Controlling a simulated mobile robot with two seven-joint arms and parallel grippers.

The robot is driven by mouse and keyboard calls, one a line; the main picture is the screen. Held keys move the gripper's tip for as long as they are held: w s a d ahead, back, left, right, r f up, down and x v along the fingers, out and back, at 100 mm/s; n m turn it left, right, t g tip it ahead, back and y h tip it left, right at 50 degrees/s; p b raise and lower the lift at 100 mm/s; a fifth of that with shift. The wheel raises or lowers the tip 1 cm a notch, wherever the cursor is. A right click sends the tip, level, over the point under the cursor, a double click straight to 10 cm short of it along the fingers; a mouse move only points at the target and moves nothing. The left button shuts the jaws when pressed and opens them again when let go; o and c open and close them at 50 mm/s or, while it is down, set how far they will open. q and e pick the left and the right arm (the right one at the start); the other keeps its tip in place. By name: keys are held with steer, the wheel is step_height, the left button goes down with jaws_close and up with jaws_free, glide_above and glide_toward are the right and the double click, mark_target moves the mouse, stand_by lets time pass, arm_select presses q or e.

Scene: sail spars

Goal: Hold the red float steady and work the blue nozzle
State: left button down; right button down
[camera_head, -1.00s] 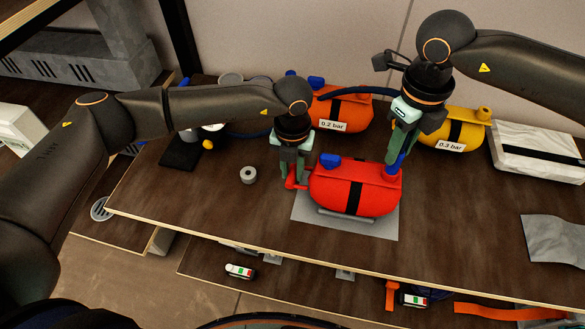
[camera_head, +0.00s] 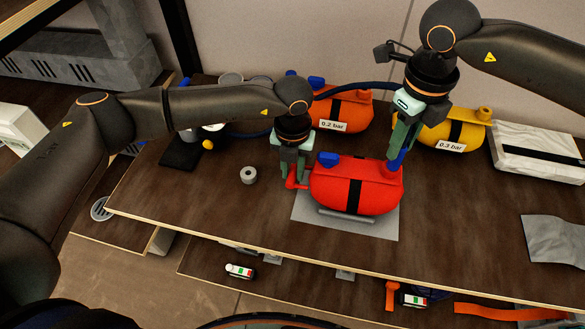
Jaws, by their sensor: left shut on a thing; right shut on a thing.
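The red float (camera_head: 380,190) is a plump red bag with a black strap and a blue cap (camera_head: 328,159). It sits on a grey mat (camera_head: 388,226) on the table. My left gripper (camera_head: 292,180) is shut on a red fitting at the float's left end. The blue nozzle (camera_head: 397,162) stands slightly tilted at the float's upper right end. My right gripper (camera_head: 401,150) is shut on it from above. The fingers hide its upper part, and I cannot tell how deep its tip sits in the float.
An orange float (camera_head: 352,113) labelled 0.2 bar and a yellow float (camera_head: 468,133) labelled 0.3 bar stand behind. A dark blue hose (camera_head: 365,90) runs behind. A grey ring (camera_head: 248,175) lies left; a wrapped white block (camera_head: 535,150) and grey cloth (camera_head: 555,240) lie right.

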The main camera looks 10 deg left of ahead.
arm_select(q)
steer(key=shift+a, duration=0.1)
arm_select(e)
steer(key=shift+r, duration=0.35)
steer(key=shift+a+r, duration=0.1)
steer(key=shift+r, duration=2.6)
steer(key=d+r, duration=0.6)
steer(key=shift+s, duration=0.15)
arm_select(q)
steer(key=c, duration=0.6)
jaws_free()
steer(key=shift+r, duration=0.1)
